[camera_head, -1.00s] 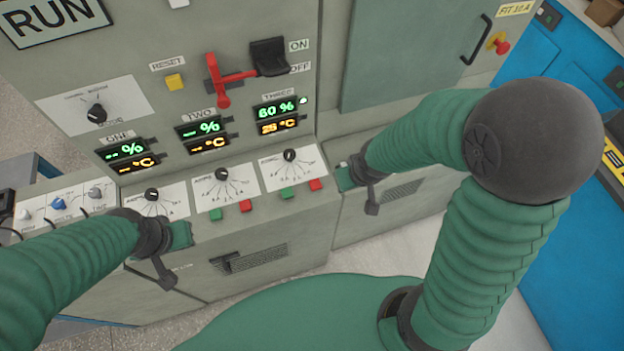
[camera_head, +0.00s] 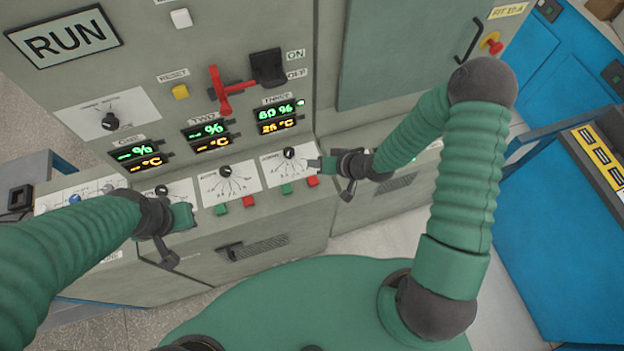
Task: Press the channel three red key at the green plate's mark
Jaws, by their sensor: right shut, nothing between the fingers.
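The channel three red key (camera_head: 313,181) is a small red block on the console's front edge, beside a green key (camera_head: 286,188). My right gripper (camera_head: 316,164) is shut and empty, its tip just above the red key in the picture; I see no clear contact. The channel three display (camera_head: 276,112) glows with a green percent figure over an amber temperature, with a lit green lamp at its right. I cannot pick out the mark on a green plate. My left gripper (camera_head: 186,216) is over the channel one keys and hides them; its jaws are unclear.
The channel two red key (camera_head: 248,201) and green key (camera_head: 220,208) sit to the left. A red lever (camera_head: 219,90) and black switch handle (camera_head: 268,68) stick out above the displays. A blue cabinet (camera_head: 570,200) stands at the right.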

